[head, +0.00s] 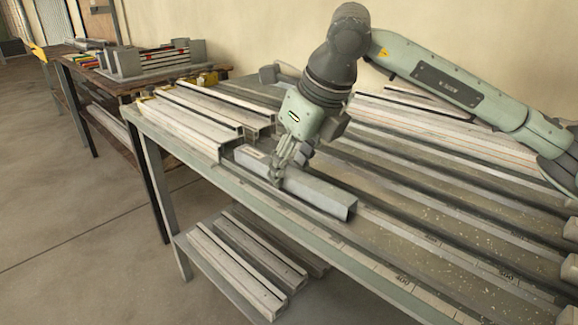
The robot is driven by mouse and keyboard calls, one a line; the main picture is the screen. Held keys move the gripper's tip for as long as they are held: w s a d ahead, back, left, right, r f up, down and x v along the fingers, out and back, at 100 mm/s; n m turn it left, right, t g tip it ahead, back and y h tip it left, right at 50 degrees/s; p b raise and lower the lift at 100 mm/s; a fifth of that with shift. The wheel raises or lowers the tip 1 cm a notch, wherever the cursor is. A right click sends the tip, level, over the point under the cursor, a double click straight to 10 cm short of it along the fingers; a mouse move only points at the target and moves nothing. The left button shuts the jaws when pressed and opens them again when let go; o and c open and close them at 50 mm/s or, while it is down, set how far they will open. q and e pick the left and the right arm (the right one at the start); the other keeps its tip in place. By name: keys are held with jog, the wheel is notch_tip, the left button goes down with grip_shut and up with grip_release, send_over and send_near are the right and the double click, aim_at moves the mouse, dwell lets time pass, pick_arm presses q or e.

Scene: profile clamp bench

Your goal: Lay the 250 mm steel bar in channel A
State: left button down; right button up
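A grey steel bar (320,192) with squared ends lies lengthwise near the front edge of the bench (372,278), at its left part. My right gripper (282,172) comes down over the bar's left half, with its fingers on either side and seemingly against it. The bar sits at or just above the front channel; any gap beneath is hard to tell. Its length marking and the channel letters are not readable. My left gripper is not in view.
Several pale profiles (190,118) lie on the bench left of the bar. Dark rails (430,183) run along the bench, with more profiles near the wall. Other profiles (238,262) rest on the lower shelf. A second table (125,82) with a grey rack stands behind left.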

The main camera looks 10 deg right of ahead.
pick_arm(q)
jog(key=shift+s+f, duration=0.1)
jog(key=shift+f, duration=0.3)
pick_arm(e)
jog(key=shift+s+f, duration=0.2)
jog(key=shift+f, duration=0.45)
jog(key=shift+d, duration=0.1)
jog(key=shift+r, duration=0.15)
notch_tip(320, 180, up, 2)
jog(key=shift+d+r+p, duration=0.1)
jog(key=shift+d+p, duration=0.05)
jog(key=shift+p, duration=0.65)
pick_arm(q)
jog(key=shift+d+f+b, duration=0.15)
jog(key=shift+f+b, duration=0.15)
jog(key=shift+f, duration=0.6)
pick_arm(e)
jog(key=v, duration=1.1)
jog(key=shift+r, duration=0.15)
